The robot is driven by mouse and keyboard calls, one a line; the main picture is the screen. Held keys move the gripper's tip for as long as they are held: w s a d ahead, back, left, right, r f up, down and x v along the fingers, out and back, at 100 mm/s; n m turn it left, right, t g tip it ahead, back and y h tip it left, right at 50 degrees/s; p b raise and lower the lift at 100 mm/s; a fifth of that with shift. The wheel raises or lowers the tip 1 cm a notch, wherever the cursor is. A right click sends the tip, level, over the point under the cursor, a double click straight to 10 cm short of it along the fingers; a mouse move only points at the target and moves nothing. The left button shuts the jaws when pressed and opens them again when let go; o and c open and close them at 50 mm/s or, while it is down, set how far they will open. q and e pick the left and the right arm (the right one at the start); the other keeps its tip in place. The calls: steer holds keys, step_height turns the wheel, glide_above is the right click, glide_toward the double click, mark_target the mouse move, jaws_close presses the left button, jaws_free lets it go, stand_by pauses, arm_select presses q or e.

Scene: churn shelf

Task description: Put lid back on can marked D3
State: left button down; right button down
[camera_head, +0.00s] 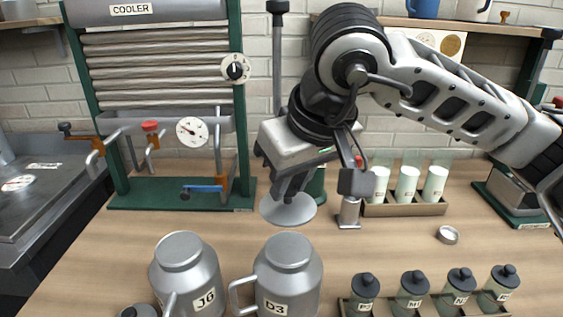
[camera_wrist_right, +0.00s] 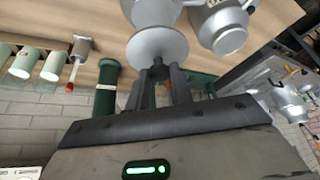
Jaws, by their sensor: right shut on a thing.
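The can marked D3 (camera_head: 288,285) is a grey metal churn with a side handle, standing upright at the front middle of the bench. A round pale grey lid (camera_head: 287,210) hangs level above the bench, behind the can and apart from it. My right gripper (camera_head: 287,190) is shut on the lid's knob from above. In the right wrist view the lid (camera_wrist_right: 157,47) sits at the fingertips of my right gripper (camera_wrist_right: 160,76), its disc clear of the fingers. Part of a can (camera_wrist_right: 150,10) shows beyond the lid. My left gripper is out of view.
A similar can marked J6 (camera_head: 188,280) stands left of D3. Several dark-capped jars (camera_head: 413,292) stand at the front right. A box of pale green-white cylinders (camera_head: 405,207), a small metal dish (camera_head: 447,235) and the green cooler frame (camera_head: 180,195) stand farther back.

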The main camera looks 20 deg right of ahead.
mark_target(293, 207)
steer(key=shift+s+f+b, duration=0.35)
steer(key=shift+s+f, duration=0.05)
steer(key=shift+f, duration=0.45)
steer(key=shift+f+b, duration=0.6)
steer(key=shift+f, duration=0.65)
steer(key=shift+f+b, duration=0.55)
steer(key=shift+b, duration=0.25)
steer(key=shift+f+b, duration=0.3)
steer(key=shift+b, duration=0.05)
steer(key=shift+w+f, duration=0.1)
steer(key=shift+f, duration=0.1)
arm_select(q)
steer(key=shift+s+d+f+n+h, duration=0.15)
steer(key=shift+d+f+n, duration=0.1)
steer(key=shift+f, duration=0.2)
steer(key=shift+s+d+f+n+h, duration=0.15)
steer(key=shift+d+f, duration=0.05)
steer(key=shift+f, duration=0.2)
arm_select(e)
steer(key=shift+r, duration=0.1)
